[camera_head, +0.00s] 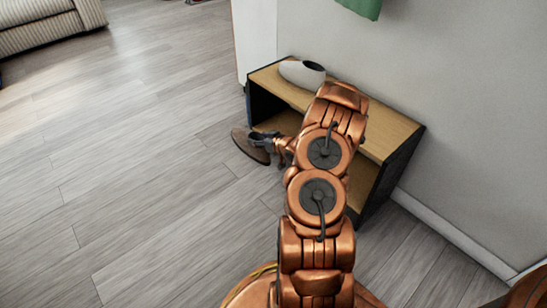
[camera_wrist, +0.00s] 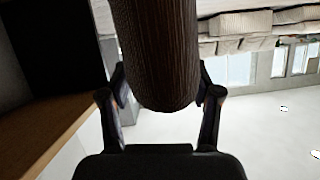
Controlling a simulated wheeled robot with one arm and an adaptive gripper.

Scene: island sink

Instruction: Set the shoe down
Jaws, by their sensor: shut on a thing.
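The shoe (camera_head: 246,146) shows in the head view as a brown, flat, elongated shape at the left front of a low shelf unit. My gripper (camera_head: 262,142) is shut on it. In the wrist view the shoe's dark brown, ribbed surface (camera_wrist: 157,50) fills the top middle, between the two fingers of my gripper (camera_wrist: 160,100). The head view shows the shoe beside the shelf's open front; I cannot tell whether it touches the floor. Part of the shoe is hidden behind the gripper.
The low shelf unit (camera_head: 398,142) has a wooden top, dark sides and an open lower compartment, and stands against the wall. My arm hides part of the shelf. The wooden floor (camera_head: 130,150) to the left is clear.

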